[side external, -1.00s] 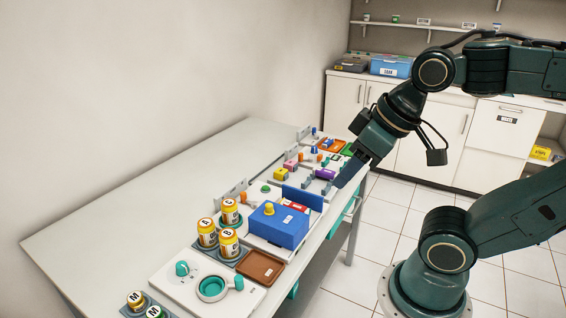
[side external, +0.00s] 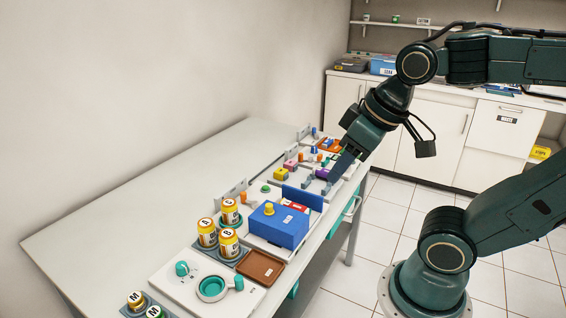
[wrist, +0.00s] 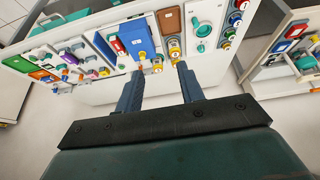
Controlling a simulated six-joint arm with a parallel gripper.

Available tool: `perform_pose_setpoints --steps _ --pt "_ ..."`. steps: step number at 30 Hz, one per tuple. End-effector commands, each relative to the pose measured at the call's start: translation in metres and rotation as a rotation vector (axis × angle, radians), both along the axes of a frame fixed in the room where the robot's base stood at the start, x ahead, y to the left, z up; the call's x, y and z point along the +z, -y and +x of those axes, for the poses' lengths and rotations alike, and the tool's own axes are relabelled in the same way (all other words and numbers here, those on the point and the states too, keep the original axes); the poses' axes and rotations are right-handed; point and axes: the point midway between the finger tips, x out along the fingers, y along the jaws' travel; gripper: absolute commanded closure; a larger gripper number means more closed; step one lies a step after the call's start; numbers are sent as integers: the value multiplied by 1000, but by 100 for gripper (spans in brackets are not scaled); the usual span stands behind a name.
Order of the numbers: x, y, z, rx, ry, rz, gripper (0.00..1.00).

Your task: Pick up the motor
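No part is plainly marked as the motor, so I cannot tell which one it is. A purple block (side external: 322,174), a yellow block (side external: 281,175) and a pink block (side external: 290,165) sit among small parts at the table's far end. The purple block also shows at the left of the wrist view (wrist: 66,50). My gripper (side external: 336,174) is above the far right part of the table, close to the purple block in the picture. In the wrist view my gripper (wrist: 159,70) has its two fingers wide apart, with nothing held between them.
A blue box (side external: 280,230) with a yellow knob stands mid-table. Nearer are labelled yellow jars (side external: 207,233), a brown tray (side external: 260,267) and a white panel with a teal ring (side external: 212,288). The table's left side (side external: 120,210) is clear.

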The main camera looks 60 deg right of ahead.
Motion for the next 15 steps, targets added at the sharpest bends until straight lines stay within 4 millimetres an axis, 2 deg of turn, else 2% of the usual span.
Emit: perform_pose_setpoints --steps 8,15 --pt "-2 20 41 -10 -89 -24 62" --pt "-12 44 79 -13 -169 -37 62"
